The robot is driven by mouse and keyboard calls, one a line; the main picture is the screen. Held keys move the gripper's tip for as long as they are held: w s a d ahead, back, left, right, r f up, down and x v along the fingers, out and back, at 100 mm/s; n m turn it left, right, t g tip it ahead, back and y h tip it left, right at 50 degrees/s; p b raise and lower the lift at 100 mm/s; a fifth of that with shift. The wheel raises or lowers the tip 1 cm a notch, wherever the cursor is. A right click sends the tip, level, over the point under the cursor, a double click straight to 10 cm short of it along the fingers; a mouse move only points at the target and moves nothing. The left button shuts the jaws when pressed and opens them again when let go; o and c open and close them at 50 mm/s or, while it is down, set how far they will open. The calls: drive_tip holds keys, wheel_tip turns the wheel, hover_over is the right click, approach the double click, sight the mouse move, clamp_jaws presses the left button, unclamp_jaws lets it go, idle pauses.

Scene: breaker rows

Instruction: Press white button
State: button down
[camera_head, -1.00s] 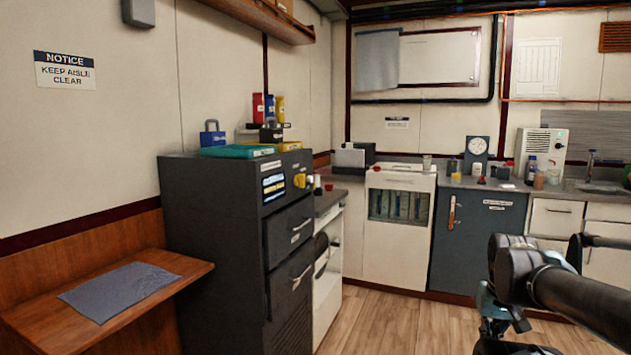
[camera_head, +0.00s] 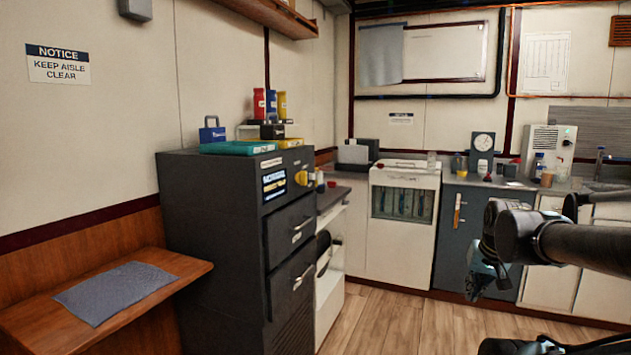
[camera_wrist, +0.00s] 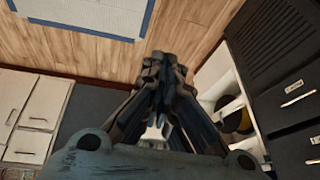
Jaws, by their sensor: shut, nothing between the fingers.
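I cannot make out a white button for certain in either view. The tall dark cabinet (camera_head: 215,235) has a lit display (camera_head: 273,184) and a yellow knob (camera_head: 301,178) on its upper front; any small buttons there are too small to tell. My gripper (camera_head: 478,287) is at the right in the head view, in front of the blue-grey cupboard and well apart from the dark cabinet. In the wrist view my gripper (camera_wrist: 164,62) is shut and empty, above the floor.
A wooden side shelf (camera_head: 190,268) with a grey mat (camera_head: 115,293) juts out at the left. A white unit (camera_head: 400,250) with a glass window stands at the back. The counter behind my arm holds a dial gauge (camera_head: 483,145) and bottles. Wooden floor (camera_head: 390,325) lies open in the middle.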

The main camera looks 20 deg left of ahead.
sight(312, 177)
drive_tip(key=w+a+r+m+t+y, duration=0.1)
drive_tip(key=w+a+r+t+y, duration=0.1)
drive_tip(key=w+a+r, duration=0.4)
drive_tip(key=w+a+r+m+t+y, duration=0.1)
drive_tip(key=w+a+r+y, duration=0.3)
drive_tip(key=w+a, duration=1.1)
drive_tip(key=w+a+r+m+t+y, duration=0.1)
drive_tip(key=w+a+r+t+y, duration=0.2)
drive_tip(key=w+a+r, duration=0.7)
drive_tip(key=a+t, duration=0.1)
drive_tip(key=a, duration=0.9)
drive_tip(key=shift+w+a+r, duration=0.2)
drive_tip(key=shift+w, duration=0.05)
drive_tip(key=a, duration=0.8)
drive_tip(key=shift+w+a, duration=0.3)
drive_tip(key=shift+w, duration=0.05)
drive_tip(key=shift+a, duration=0.15)
drive_tip(key=shift+a+r, duration=0.1)
drive_tip(key=shift+a, duration=0.25)
